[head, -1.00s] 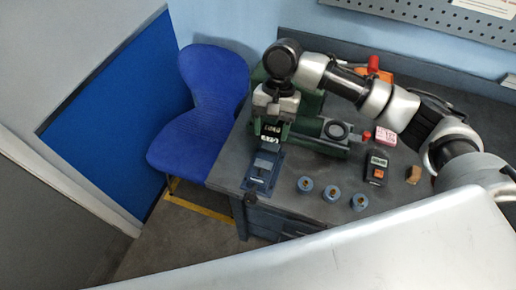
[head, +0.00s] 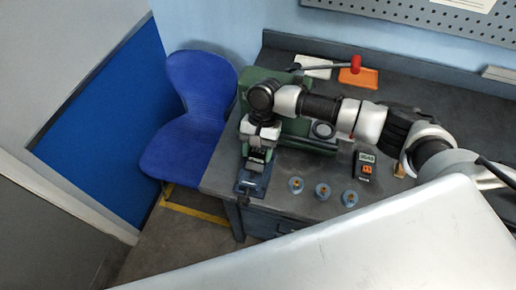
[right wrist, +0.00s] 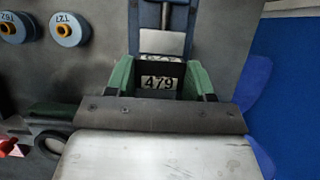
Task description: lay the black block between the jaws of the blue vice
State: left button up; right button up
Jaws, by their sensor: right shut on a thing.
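The black block (right wrist: 160,84), with a white label reading 479, is between the green-sided fingers of my right gripper (right wrist: 160,80), which is shut on it. In the head view my right gripper (head: 257,158) points down over the back part of the blue vice (head: 251,184), at the bench's front left corner. In the right wrist view the vice (right wrist: 149,16) lies just beyond the block, with a bright metal plate showing. The block hides part of the vice, and I cannot tell whether they touch. My left gripper is not in view.
Several blue round holders (head: 322,190) stand right of the vice. A dark meter (head: 364,166) with an orange button lies farther right. A green machine (head: 298,126) stands behind my gripper. An orange tray (head: 362,80) is at the back. A blue chair (head: 200,95) stands left of the bench.

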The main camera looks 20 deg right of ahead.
jog(key=shift+f, duration=0.5)
jog(key=o, duration=1.2)
jog(key=shift+c, duration=0.2)
jog(key=shift+r, duration=0.4)
jog(key=b+v, duration=0.2)
jog(key=v, duration=1)
jog(key=shift+r+b, duration=0.2)
jog(key=shift+b, duration=0.1)
jog(key=shift+a, duration=0.1)
